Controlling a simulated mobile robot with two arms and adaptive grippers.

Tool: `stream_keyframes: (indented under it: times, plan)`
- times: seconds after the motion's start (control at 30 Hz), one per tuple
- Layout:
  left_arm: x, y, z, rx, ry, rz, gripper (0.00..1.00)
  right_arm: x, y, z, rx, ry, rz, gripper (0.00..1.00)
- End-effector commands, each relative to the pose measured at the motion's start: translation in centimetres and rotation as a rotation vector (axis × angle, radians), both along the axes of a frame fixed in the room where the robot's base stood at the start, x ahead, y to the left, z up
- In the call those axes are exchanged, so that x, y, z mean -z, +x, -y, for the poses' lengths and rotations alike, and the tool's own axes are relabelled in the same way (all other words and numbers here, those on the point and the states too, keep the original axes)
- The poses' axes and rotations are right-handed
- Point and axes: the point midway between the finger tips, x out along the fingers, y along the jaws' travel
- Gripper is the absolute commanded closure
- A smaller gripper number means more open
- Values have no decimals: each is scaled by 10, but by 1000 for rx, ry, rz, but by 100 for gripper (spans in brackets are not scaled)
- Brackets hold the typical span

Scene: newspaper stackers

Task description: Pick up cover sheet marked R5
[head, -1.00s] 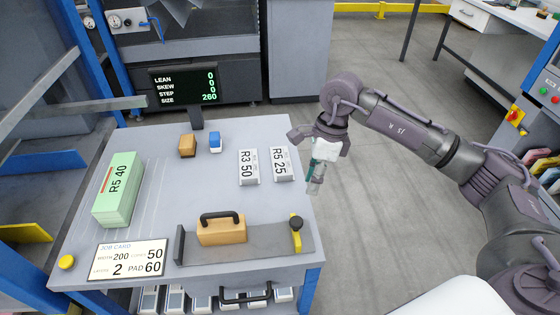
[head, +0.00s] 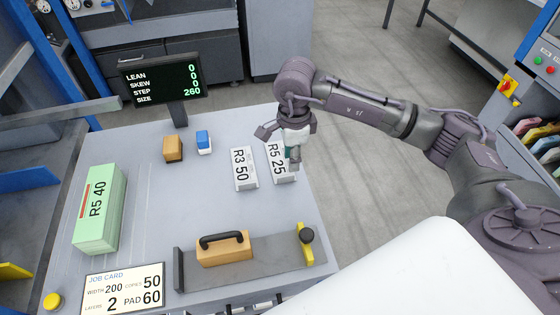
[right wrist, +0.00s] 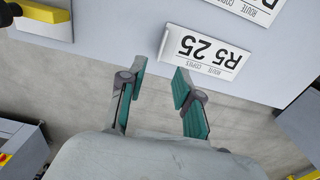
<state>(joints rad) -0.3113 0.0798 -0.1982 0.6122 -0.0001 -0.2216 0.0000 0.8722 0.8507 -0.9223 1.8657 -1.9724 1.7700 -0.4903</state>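The white cover sheet marked R5 25 (head: 276,158) lies near the right edge of the table, partly covered by my right gripper in the head view. It shows clearly in the right wrist view (right wrist: 205,52), upside down, ahead of the fingertips. My right gripper (head: 293,157) is above the sheet's right side. In the right wrist view the gripper's (right wrist: 160,78) teal-padded fingers are apart with nothing between them. The sheet marked R3 50 (head: 243,168) lies just to the left. My left gripper is out of view.
A green stack marked R5 40 (head: 99,208) stands at the left of the table (head: 190,210). A wooden block with a black handle (head: 223,248) sits on a grey plate in front. Orange (head: 173,148) and blue-white (head: 204,142) blocks and a display (head: 161,76) are behind.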

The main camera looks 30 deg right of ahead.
Motion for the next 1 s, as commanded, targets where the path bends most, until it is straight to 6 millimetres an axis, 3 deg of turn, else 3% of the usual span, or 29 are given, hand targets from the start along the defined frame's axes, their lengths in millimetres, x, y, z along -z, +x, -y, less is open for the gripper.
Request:
stream_keyframes:
  times: [0.17, 0.4, 0.6, 0.87, 1.0]
  plan:
    - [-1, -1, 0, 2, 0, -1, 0, 18, 0, 0, 0, 0, -1, 67]
    - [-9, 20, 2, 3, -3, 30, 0, 43, -1, -10, -1, 2, -4, 67]
    - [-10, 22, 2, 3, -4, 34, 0, 68, 0, -11, 1, 0, -1, 67]
    - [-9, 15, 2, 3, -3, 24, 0, 71, 1, -11, 0, 1, 1, 67]
    - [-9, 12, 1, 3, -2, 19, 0, 71, 1, -11, 0, 1, 1, 88]
